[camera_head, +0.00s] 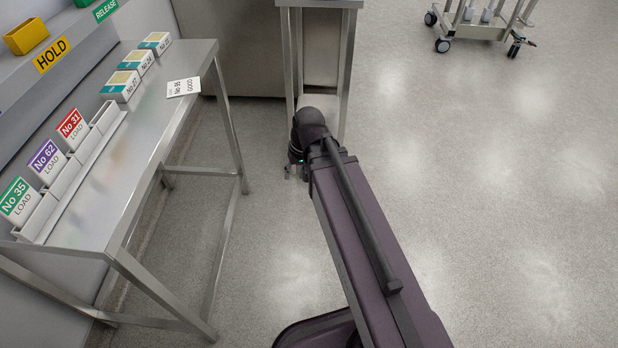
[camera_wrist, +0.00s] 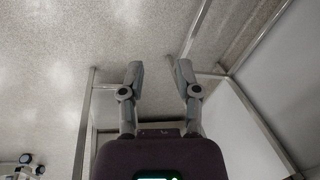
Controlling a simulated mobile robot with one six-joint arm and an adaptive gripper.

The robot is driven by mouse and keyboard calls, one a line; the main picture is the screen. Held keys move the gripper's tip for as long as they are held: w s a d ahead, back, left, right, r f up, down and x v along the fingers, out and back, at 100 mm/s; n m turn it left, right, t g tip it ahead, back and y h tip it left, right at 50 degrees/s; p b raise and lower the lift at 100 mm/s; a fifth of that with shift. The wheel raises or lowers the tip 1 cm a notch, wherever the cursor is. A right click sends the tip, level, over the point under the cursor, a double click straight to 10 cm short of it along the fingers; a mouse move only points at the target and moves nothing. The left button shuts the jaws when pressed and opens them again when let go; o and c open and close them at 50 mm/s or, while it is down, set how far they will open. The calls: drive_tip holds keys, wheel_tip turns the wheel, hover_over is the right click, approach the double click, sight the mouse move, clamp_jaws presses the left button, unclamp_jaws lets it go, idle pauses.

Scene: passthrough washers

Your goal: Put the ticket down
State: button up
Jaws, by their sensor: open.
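A white ticket (camera_head: 183,87) lies flat on the steel table (camera_head: 150,145), near its right edge. It reads "No 35" and "GOOD". My gripper (camera_wrist: 158,75) shows in the wrist view with its two fingers apart and nothing between them. In the head view my gripper is mostly hidden behind my arm, to the right of the table and apart from the ticket. The ticket is not in the wrist view.
Load cards No 35 (camera_head: 18,202), No 62 (camera_head: 46,161) and No 31 (camera_head: 73,129) stand in a rack at the table's left. Several small boxes (camera_head: 121,86) sit toward the back. A steel stand (camera_head: 347,60) is beyond my arm. A wheeled cart (camera_head: 478,30) stands far right; floor there is clear.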

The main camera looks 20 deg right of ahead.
drive_tip(key=s+d+h, duration=0.2)
drive_tip(key=d, duration=0.1)
drive_tip(key=shift+s+d+f, duration=0.15)
drive_tip(key=shift+s+f, duration=0.05)
drive_tip(key=shift+s, duration=0.15)
clamp_jaws()
drive_tip(key=w+a+r+n+y+p, duration=0.1)
drive_tip(key=w+a+r+n+p, duration=0.3)
drive_tip(key=w+r+p, duration=0.3)
drive_tip(key=w+a+r+n+y+p, duration=0.1)
drive_tip(key=w+a+r+n+p, duration=0.4)
drive_tip(key=r+p, duration=0.6)
drive_tip(key=w+a+r+n+p, duration=0.5)
drive_tip(key=w+a+r+p, duration=0.2)
drive_tip(key=w+r+p, duration=0.2)
drive_tip(key=shift+w+r+t+y, duration=0.15)
drive_tip(key=shift+r+t+y, duration=0.25)
drive_tip(key=shift+r, duration=0.2)
